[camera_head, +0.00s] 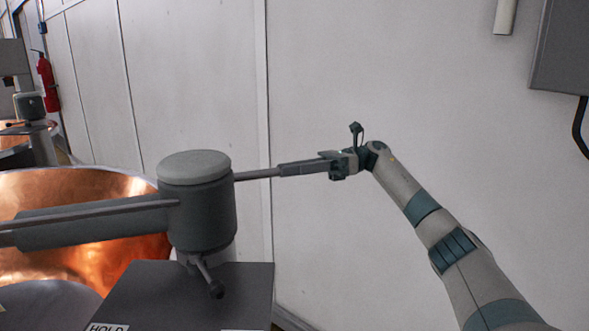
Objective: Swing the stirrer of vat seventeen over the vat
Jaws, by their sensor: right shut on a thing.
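The copper vat (95,183) stands at the lower left, its inside shining orange. The stirrer's grey hub (203,215) stands on a dark pedestal (190,290) beside the vat. From the hub the stirrer's arm (95,225) reaches left across the vat and out of the picture. A thinner rod with a grey handle (300,168) sticks out of the hub to the right. My right gripper (338,164) is shut on the end of this handle. My left gripper is not in view. The vat's number is not seen.
A pale panelled wall (420,80) stands behind. A small lever (212,285) hangs below the hub, above a partly seen HOLD label (108,327). Another copper vat (14,140) and a red fire extinguisher (48,83) are at the far left. A grey box (562,50) is at upper right.

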